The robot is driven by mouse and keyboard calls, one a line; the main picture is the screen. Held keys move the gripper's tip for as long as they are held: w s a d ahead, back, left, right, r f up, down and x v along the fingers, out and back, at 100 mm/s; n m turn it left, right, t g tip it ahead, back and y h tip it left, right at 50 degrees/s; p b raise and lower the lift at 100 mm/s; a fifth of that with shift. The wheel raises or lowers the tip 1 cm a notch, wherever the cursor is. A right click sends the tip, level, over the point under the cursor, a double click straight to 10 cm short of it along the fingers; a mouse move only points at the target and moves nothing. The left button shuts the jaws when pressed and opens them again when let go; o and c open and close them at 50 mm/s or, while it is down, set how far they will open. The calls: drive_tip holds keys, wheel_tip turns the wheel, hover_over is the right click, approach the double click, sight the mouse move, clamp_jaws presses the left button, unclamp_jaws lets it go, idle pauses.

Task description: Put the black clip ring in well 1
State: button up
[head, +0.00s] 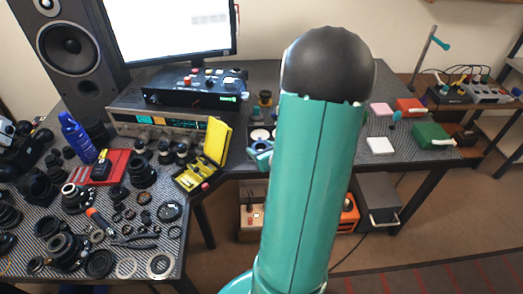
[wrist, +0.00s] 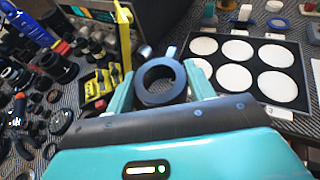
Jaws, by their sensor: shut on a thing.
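The black clip ring (wrist: 142,88) is between the two teal fingers of my gripper (wrist: 160,80) in the wrist view. My gripper is shut on it, with the ring's open middle facing the camera. A black tray with round white wells (wrist: 299,98) lies to the right of the ring in the wrist view. The wells in view look empty; the small tags at the tray's edge are too blurred to read. In the head view my gripper (head: 261,153) shows only partly beside my teal arm, which hides much of the tray (head: 250,124). The ring cannot be made out there.
An open yellow case (head: 217,141) stands left of my gripper, its lid upright; it also shows close by in the wrist view (wrist: 124,45). Many lens parts crowd the left table. A white block (head: 380,146) and a green block (head: 431,135) lie right of my arm.

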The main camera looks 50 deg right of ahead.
drive_tip(key=w+d+f, duration=0.2)
drive_tip(key=d+f, duration=0.1)
drive_tip(key=w+d+f, duration=0.3)
drive_tip(key=d, duration=0.1)
drive_tip(key=w+d+f, duration=0.2)
drive_tip(key=d+f, duration=0.1)
drive_tip(key=shift+w+d, duration=0.2)
drive_tip(key=shift+w, duration=0.15)
drive_tip(key=shift+w+d+f, duration=0.15)
drive_tip(key=shift+d+f, duration=0.1)
drive_tip(key=shift+f, duration=0.05)
drive_tip(key=shift+w+f, duration=0.1)
drive_tip(key=shift+f, duration=1.55)
drive_tip(key=shift+f, duration=0.15)
drive_tip(key=o, duration=0.9)
drive_tip(key=shift+o, duration=0.2)
